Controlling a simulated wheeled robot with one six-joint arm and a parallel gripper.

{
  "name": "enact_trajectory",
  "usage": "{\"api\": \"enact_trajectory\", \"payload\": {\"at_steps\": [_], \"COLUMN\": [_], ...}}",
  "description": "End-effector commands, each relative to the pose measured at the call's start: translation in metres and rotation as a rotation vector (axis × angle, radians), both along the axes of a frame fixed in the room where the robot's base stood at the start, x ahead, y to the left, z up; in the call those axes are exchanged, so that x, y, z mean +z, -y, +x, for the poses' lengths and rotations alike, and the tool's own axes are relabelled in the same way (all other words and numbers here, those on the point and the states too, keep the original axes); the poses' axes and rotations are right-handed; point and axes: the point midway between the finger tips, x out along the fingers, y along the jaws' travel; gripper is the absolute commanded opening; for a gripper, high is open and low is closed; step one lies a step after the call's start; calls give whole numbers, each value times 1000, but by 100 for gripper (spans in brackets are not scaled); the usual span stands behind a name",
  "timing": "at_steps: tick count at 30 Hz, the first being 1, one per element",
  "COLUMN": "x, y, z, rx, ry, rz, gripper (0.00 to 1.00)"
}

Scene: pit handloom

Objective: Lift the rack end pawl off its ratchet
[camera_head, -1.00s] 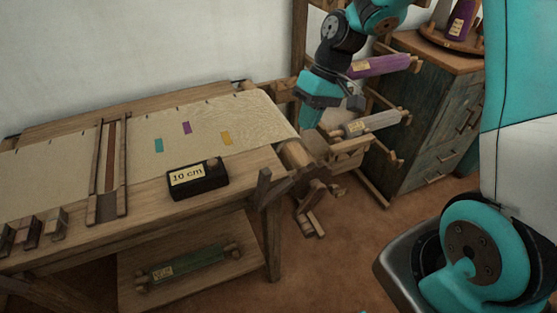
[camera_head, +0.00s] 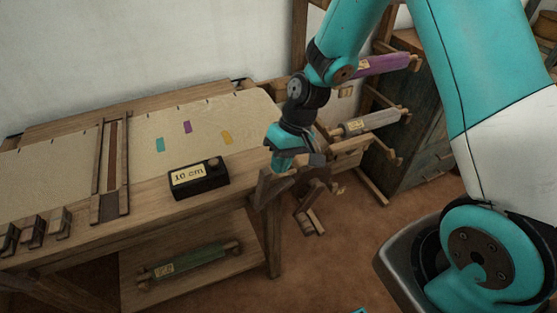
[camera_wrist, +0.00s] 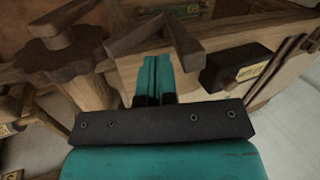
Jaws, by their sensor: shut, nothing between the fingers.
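The rack end pawl appears to be the dark, bent wooden lever (camera_head: 268,188) at the right front corner of the loom. In the wrist view the bent lever (camera_wrist: 185,42) is just beyond my fingertips. The toothed wooden ratchet wheel (camera_wrist: 62,58) is at the upper left of the wrist view. In the head view my gripper hides much of the beam end. My gripper (camera_head: 279,167) is shut and empty, pointing down just above the lever. In the wrist view its teal fingers (camera_wrist: 157,62) overlap the lever's picture; contact cannot be told.
A black block marked 10 cm (camera_head: 198,180) sits on the loom edge to the left. The cloth (camera_head: 205,125) lies behind it. A rack with a purple roll (camera_head: 385,64) and a grey roll (camera_head: 370,122) stands at the right. The floor (camera_head: 340,260) in front is clear.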

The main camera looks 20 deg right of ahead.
Motion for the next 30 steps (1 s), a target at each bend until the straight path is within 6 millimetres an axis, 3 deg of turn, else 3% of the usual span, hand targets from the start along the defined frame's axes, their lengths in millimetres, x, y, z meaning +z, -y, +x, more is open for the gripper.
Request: {"api": "enact_trajectory", "payload": {"at_steps": [20,30], "x": [4,14], "y": [-11,-39], "z": [-1,-2], "rx": [3,11], "ry": [2,3], "rz": [-38,-219], "gripper": [0,0]}}
